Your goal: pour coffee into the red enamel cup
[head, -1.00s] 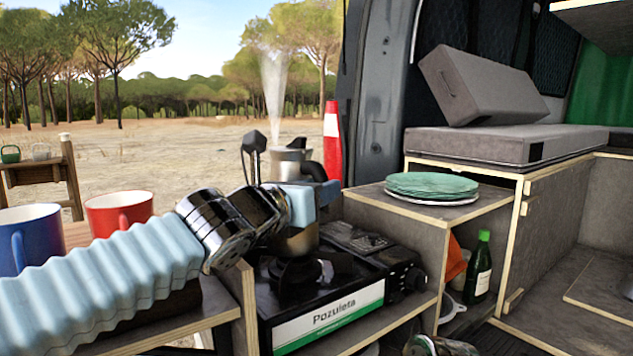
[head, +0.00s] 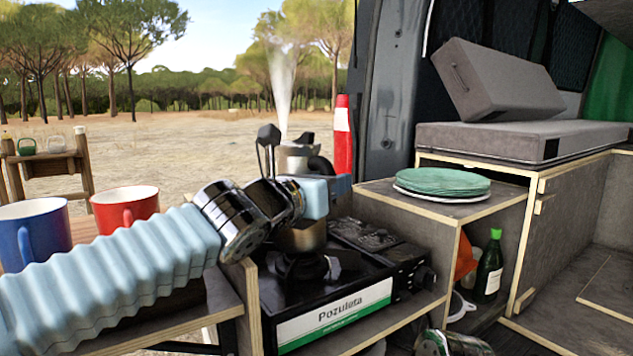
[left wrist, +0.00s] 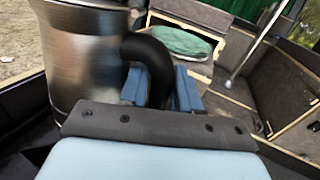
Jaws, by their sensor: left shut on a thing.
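A steel moka pot (head: 303,237) with a black handle stands upright over the burner of the camp stove, steam rising from its top. In the left wrist view its steel body (left wrist: 88,60) fills the left side. My left gripper (head: 330,188) is at the pot, shut on its black handle (left wrist: 155,65), with blue fingers on either side. The arm partly hides the pot in the head view. The red enamel cup (head: 125,208) stands upright at the left, apart from the gripper. My right gripper is not in view.
A blue cup (head: 35,235) stands left of the red one. The black camp stove (head: 340,312) sits in a wooden unit. Green plates (head: 443,181) lie on the shelf to the right, with a green bottle (head: 488,268) below.

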